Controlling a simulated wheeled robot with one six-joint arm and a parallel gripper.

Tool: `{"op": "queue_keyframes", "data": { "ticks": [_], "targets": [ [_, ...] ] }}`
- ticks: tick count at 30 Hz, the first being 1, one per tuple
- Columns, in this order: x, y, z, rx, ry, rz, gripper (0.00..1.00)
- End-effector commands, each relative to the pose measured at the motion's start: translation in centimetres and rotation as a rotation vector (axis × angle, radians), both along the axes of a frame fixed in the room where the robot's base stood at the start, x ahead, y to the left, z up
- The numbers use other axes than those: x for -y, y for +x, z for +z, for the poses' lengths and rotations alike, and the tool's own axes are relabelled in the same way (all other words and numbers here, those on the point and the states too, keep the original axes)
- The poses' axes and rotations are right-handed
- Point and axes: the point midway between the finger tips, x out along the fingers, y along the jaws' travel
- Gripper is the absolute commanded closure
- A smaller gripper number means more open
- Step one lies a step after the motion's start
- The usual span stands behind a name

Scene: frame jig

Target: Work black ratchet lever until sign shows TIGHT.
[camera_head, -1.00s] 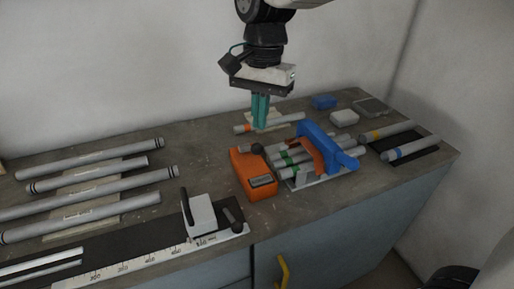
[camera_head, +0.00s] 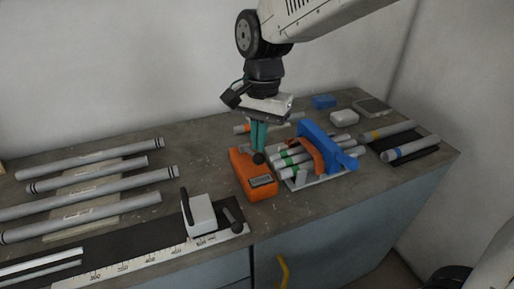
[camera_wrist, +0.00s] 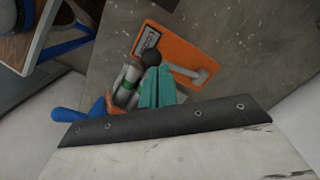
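The orange ratchet box (camera_head: 252,178) sits on the bench; it also shows in the wrist view (camera_wrist: 178,52). Its sign (camera_wrist: 148,40) seems to begin with "LOO"; in the head view it is too small to read. The black ball knob of the lever (camera_head: 259,159) stands at the box's right side; it shows in the wrist view too (camera_wrist: 151,57). My gripper (camera_head: 259,147) has its teal fingers close together, pointing down, with the tips at the knob. The fingers look shut, with the knob at their tips rather than clearly between them.
A blue clamp frame (camera_head: 318,137) with an orange strap holds several grey tubes right beside the box. Grey tubes (camera_head: 100,185) lie at the left. A white stop block (camera_head: 199,214) stands on the ruler rail in front.

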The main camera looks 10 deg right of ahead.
Motion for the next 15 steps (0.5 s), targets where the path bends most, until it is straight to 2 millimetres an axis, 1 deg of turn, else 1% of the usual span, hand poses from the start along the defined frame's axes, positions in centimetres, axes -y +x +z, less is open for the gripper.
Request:
{"op": "queue_keyframes", "data": {
  "ticks": [1, 3, 7, 12, 15],
  "targets": [
    [0.0, -0.1, -0.8, -0.004, -0.002, -0.001, 1.00],
    [0.0, 0.0, -1.6, -0.003, -0.002, -0.001, 1.00],
    [0.0, 0.0, -2.7, -0.002, -0.001, -0.001, 1.00],
    [0.0, 0.0, -2.5, -0.001, 0.000, -0.001, 1.00],
    [0.3, 0.5, -2.3, -0.001, 0.000, -0.003, 1.00]
  ]
}}
